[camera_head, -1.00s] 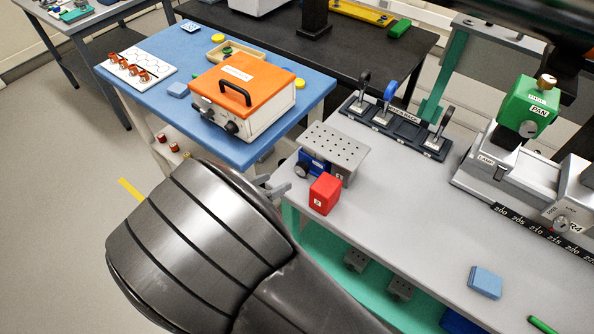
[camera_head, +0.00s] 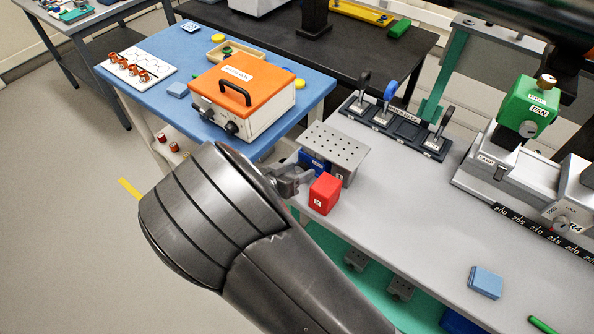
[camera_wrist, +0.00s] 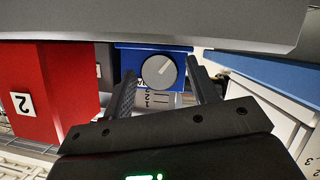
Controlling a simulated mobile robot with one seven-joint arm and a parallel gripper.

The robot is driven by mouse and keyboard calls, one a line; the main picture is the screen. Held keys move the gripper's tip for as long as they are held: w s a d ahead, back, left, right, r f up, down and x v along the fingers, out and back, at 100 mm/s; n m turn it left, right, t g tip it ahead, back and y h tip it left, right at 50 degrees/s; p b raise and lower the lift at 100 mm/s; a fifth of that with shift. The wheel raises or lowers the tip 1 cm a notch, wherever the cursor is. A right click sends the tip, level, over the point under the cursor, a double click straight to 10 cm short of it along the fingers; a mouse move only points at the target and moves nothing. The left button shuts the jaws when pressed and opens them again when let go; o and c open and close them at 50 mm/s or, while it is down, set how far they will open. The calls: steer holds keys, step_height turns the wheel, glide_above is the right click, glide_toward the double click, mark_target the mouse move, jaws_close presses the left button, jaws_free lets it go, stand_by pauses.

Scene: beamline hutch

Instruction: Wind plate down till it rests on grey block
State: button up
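The perforated grey plate (camera_head: 333,146) sits on a blue jack at the bench's left end. In the wrist view the plate (camera_wrist: 150,22) spans the top, with the blue jack body (camera_wrist: 125,60) and its grey round knob (camera_wrist: 159,72) below. The grey block (camera_head: 348,177) stands under the plate's right part; a strip of it (camera_wrist: 105,65) shows in the wrist view. I cannot tell the gap between plate and block. My gripper (camera_head: 303,177) is at the jack's front. Its open fingers (camera_wrist: 161,78) lie either side of the knob, with no contact visible.
A red block (camera_head: 324,194) marked 2 stands close right of my gripper, left in the wrist view (camera_wrist: 58,90). A blue table (camera_head: 262,152) with an orange-lidded box (camera_head: 243,83) is behind left. A dark tool rack (camera_head: 397,126) stands behind the plate.

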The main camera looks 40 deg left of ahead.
steer(key=c, duration=0.8)
steer(key=shift+a+n+h, duration=0.1)
steer(key=shift+n+h, duration=0.3)
steer(key=shift+n, duration=0.1)
steer(key=shift+c, duration=0.2)
steer(key=o, duration=1)
steer(key=v, duration=1.1)
steer(key=shift+f, duration=0.15)
